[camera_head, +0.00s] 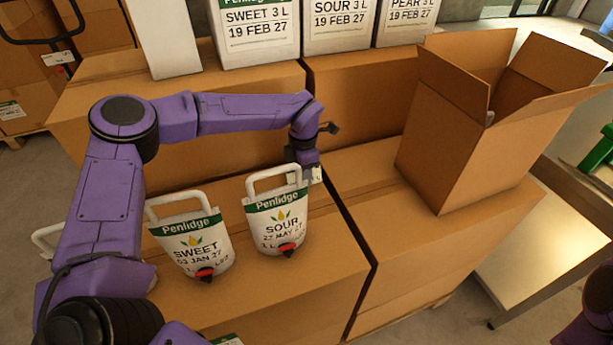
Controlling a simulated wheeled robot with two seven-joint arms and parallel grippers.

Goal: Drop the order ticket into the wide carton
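A brown open carton (470,158) stands at the right on the stacked boxes, its flaps spread upward. It is the only open carton I see, and most of its inside is hidden by its walls. A small pale patch (490,117) shows at its opening; I cannot tell what it is. My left gripper (316,174) points down beside the handle of the SOUR pouch (275,222), left of the carton. Its fingers are small and partly hidden, so its opening is unclear. I cannot make out an order ticket. My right gripper is out of view.
A SWEET pouch (194,245) stands left of the SOUR pouch. White 3 L boxes (338,27) stand along the back. A bare box top (385,225) lies between the SOUR pouch and the carton. A pale low surface (530,255) is at the right.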

